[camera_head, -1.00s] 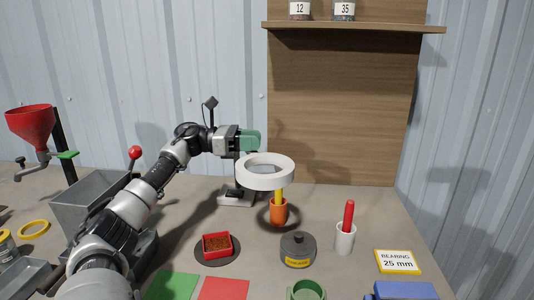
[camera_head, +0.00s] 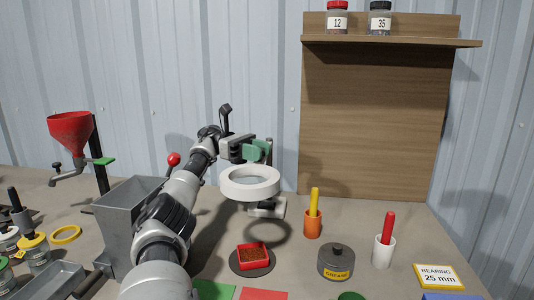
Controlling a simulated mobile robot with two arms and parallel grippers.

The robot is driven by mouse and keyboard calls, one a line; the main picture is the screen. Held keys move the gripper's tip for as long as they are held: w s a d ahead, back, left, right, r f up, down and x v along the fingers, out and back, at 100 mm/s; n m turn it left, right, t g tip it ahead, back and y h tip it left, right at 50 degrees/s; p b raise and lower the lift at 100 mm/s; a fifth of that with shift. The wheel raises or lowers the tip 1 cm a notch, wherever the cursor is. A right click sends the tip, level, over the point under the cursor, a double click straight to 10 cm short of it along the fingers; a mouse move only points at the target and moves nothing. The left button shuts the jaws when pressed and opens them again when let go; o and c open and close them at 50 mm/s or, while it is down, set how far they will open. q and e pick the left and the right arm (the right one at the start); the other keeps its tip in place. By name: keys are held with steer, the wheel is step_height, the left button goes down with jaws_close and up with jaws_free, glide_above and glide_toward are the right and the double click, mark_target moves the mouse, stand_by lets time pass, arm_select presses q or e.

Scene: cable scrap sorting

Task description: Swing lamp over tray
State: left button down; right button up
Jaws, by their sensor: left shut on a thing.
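The lamp is a white ring (camera_head: 232,187) with a lens and a green handle (camera_head: 257,151). My left gripper (camera_head: 247,149) is shut on the green handle behind the ring. The lamp's white foot (camera_head: 267,209) stands on the bench, partly hidden by the ring. A small red tray (camera_head: 254,264) filled with brown grains sits on a dark round plate (camera_head: 236,264). In the picture the ring is straight above the tray, raised over the bench; its shadow falls just behind the tray. My right gripper is not in view.
To the right stand an orange cup (camera_head: 312,229) with a yellow stick, a grease pot (camera_head: 335,263), a white cup (camera_head: 382,253) with a red stick and a bearing sign (camera_head: 438,276). A grey hopper (camera_head: 125,220) and red funnel (camera_head: 70,131) stand left.

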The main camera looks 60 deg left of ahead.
arm_select(q)
steer(key=c, duration=1.2)
jaws_free()
steer(key=o, duration=0.3)
steer(key=shift+s+a, duration=0.1)
steer(key=shift+s, duration=0.1)
steer(key=shift+o, duration=0.2)
steer(key=shift+w+r, duration=0.1)
steer(key=shift+r, duration=0.2)
step_height(320, 180, up, 4)
steer(key=shift+f+p, duration=0.1)
steer(key=shift+p, duration=0.8)
steer(key=w+d+r+b, duration=0.1)
steer(key=w+d+r, duration=0.4)
steer(key=d, duration=0.5)
steer(key=shift+w+d+r, duration=0.15)
steer(key=shift+w+r, duration=0.1)
steer(key=shift+r, duration=0.55)
